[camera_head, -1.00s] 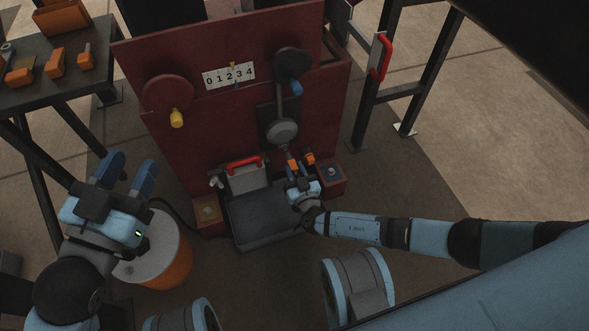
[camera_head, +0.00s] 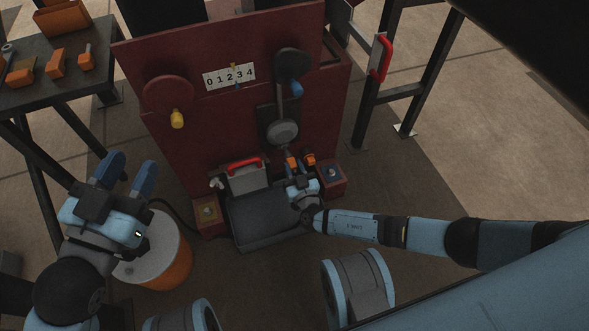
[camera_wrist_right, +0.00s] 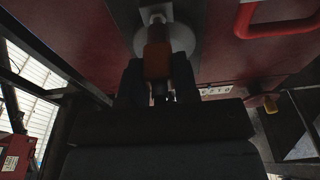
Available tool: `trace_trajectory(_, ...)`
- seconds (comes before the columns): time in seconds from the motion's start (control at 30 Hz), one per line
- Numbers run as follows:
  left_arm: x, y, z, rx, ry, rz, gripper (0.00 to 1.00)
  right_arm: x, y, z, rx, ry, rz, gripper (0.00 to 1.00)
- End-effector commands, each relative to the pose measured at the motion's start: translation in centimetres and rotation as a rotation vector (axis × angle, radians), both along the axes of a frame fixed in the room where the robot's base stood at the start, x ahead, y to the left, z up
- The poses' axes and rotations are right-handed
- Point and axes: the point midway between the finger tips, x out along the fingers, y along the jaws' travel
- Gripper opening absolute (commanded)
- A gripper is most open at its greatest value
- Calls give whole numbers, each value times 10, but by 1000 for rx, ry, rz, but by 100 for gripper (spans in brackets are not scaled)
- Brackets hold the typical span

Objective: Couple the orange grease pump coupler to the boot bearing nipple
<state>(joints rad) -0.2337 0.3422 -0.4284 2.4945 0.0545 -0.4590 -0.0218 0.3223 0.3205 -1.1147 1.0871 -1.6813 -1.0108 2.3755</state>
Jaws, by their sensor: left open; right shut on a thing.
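My right gripper (camera_head: 300,168) is low in front of the red machine and shut on the orange coupler (camera_head: 293,163). In the right wrist view the orange coupler (camera_wrist_right: 157,62) sits between the dark fingers. Its far end lies against or just in front of a round grey fitting (camera_wrist_right: 180,38) with a pale centre; I cannot tell whether they touch. No nipple shows clearly. My left gripper (camera_head: 130,172) is open and empty above the orange drum (camera_head: 175,268) with a pale lid.
A dark hose (camera_head: 178,218) runs from the drum toward the machine. A side table (camera_head: 50,88) holds orange parts.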

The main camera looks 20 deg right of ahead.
Motion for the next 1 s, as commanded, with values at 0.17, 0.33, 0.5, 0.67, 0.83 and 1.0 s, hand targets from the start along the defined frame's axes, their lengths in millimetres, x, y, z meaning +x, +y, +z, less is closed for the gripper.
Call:
trace_trajectory(0.17,0,0,0,0,0,0,43,6,0,0,0,0,0,0)
trace_trajectory(0.33,0,0,0,0,0,0,43,13,1,0,1,0,0,0)
trace_trajectory(0.5,0,0,0,0,0,0,43,19,1,0,1,0,0,0)
trace_trajectory(0.67,0,0,0,0,0,0,43,18,1,0,1,0,0,0)
trace_trajectory(0.83,0,0,0,0,0,0,43,18,1,0,1,0,0,30)
trace_trajectory(1.0,0,0,0,0,0,0,43,18,1,0,1,1,0,58)
